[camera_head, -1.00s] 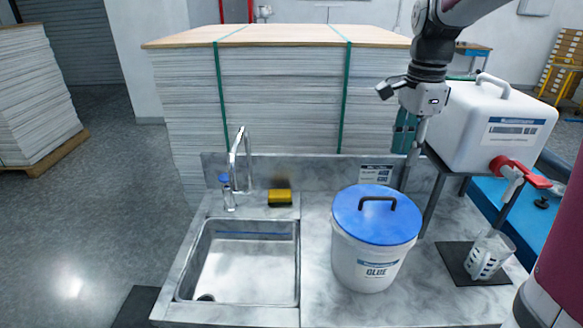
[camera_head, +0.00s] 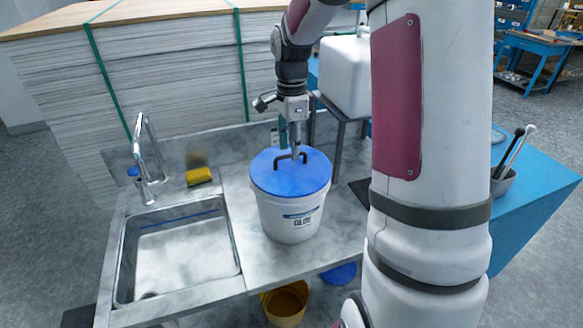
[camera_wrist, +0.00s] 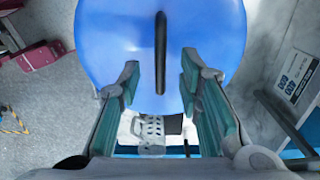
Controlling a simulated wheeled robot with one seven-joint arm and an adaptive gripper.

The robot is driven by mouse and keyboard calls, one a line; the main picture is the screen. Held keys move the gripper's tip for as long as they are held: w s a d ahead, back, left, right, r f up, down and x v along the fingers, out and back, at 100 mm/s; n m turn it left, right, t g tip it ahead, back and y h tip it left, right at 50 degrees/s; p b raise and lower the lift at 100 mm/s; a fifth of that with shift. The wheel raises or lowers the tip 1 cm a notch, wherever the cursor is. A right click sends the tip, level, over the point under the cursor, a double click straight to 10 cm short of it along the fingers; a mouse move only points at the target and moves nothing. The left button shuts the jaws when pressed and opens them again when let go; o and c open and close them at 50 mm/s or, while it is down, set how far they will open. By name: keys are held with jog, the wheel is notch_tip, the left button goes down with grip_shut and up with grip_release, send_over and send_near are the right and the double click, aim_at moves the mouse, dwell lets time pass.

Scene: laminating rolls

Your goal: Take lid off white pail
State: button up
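The white pail (camera_head: 293,217) stands upright on the marble counter with its blue lid (camera_head: 268,178) on top. The lid has a dark arched handle (camera_head: 284,157). My gripper (camera_head: 290,146) points down just above the lid, close to the handle. In the wrist view, the teal fingers of my gripper (camera_wrist: 160,72) are spread apart, with the handle (camera_wrist: 160,48) lying in line with the gap between them. The blue lid (camera_wrist: 108,35) fills the upper middle there. I cannot tell whether a finger touches the handle.
A steel sink (camera_head: 180,253) with a tap (camera_head: 148,150) and a yellow sponge (camera_head: 198,176) is left of the pail. A white container (camera_head: 344,72) stands on a rack behind. A yellow bucket (camera_head: 286,302) is below the counter.

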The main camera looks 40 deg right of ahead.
aim_at(291, 163)
jog(key=shift+a+f+p, duration=0.15)
jog(key=shift+f+p, duration=0.2)
jog(key=shift+f, duration=1.45)
grip_shut()
jog(key=shift+r, duration=0.1)
